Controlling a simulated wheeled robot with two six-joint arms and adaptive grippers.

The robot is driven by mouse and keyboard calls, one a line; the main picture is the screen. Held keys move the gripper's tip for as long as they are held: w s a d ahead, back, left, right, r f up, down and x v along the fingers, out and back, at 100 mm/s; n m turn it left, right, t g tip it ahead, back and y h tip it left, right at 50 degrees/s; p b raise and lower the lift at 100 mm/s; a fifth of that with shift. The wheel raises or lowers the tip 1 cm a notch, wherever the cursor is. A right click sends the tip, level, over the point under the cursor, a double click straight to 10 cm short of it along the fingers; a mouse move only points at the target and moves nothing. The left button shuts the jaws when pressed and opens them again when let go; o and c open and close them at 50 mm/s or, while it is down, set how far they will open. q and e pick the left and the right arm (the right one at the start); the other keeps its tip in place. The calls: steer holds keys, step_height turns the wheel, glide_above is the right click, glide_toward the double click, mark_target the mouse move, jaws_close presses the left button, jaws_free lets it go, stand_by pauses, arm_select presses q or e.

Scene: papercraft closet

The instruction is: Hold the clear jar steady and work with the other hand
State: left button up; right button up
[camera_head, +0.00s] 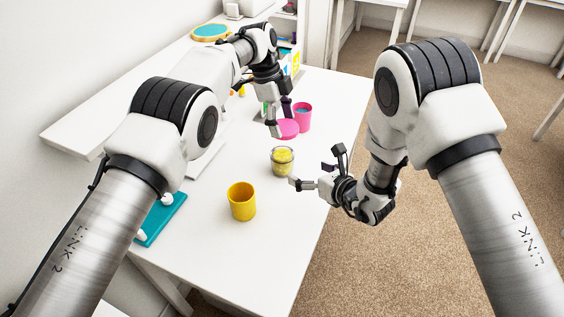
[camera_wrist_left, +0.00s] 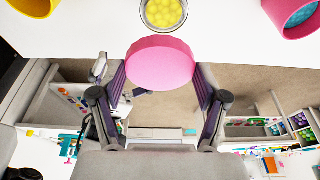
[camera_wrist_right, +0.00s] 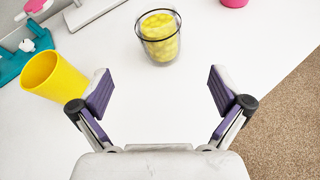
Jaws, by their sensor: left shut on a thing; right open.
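The clear jar (camera_head: 282,161) stands upright on the white table with yellow balls inside. It also shows in the left wrist view (camera_wrist_left: 164,12) and, with its open top, in the right wrist view (camera_wrist_right: 158,38). My left gripper (camera_head: 280,124) is shut on a round pink lid (camera_wrist_left: 160,62), held above the table beyond the jar. The lid also shows in the head view (camera_head: 288,129). My right gripper (camera_head: 303,184) is open and empty at the near right of the jar. In the right wrist view the jar is ahead of its spread fingers (camera_wrist_right: 162,92), apart from them.
A yellow cup (camera_head: 242,202) stands nearer than the jar, and a pink cup (camera_head: 302,117) with blue contents stands beyond it. A teal holder (camera_head: 162,218) is at the left. The table's right edge (camera_head: 318,222) is near my right gripper. The near tabletop is clear.

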mark_target(288, 163)
arm_select(q)
steer(key=shift+w+a+f, duration=0.35)
steer(key=shift+w+f, duration=0.1)
steer(key=shift+w, duration=0.15)
arm_select(e)
steer(key=x, duration=0.4)
steer(key=shift+f, duration=0.1)
arm_select(q)
steer(key=shift+s+d+r, duration=0.15)
arm_select(e)
steer(key=x, duration=0.8)
steer(key=shift+w+f, duration=0.1)
steer(key=shift+w, duration=0.1)
arm_select(q)
steer(key=shift+s, duration=0.1)
arm_select(e)
steer(key=c, duration=1.7)
arm_select(q)
steer(key=shift+f, duration=2.45)
steer(key=shift+f, duration=0.9)
steer(key=shift+f, duration=0.55)
arm_select(e)
steer(key=shift+s, duration=0.1)
